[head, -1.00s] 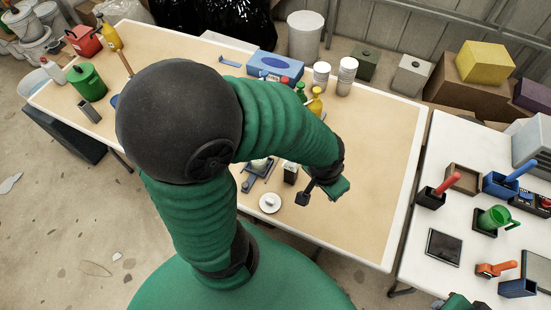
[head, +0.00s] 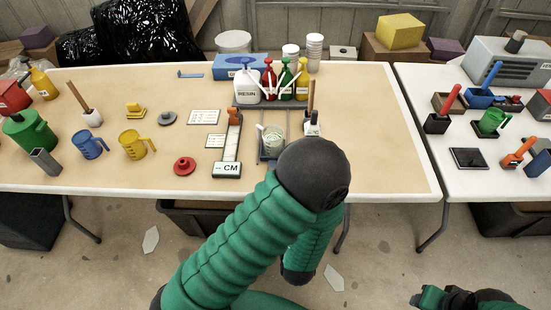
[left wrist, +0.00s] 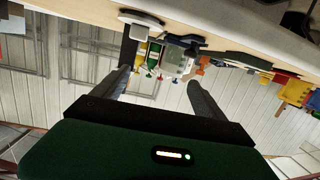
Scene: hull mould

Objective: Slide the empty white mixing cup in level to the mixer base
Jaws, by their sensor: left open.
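A pale, greenish-white cup (head: 273,137) stands at the middle of the table in the head view, on a dark rail-like frame (head: 260,150) that may be the mixer base. Its inside is too small to read for contents. My left arm hides the near right part of this frame. My left gripper is hidden behind the arm in the head view. In the left wrist view my left gripper (left wrist: 158,88) is open, with nothing between its fingers. A pale see-through vessel (left wrist: 175,62) and bottles show beyond them, upside down. My right gripper (head: 418,298) is partly seen at the bottom right; its fingers are unclear.
Behind the cup stand a RESIN jug (head: 246,85) and coloured pump bottles (head: 286,80). A white-labelled block (head: 312,128) is just right of the cup. A CM gauge (head: 229,150) is left. Jugs (head: 136,146) stand further left. The table's right end is bare.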

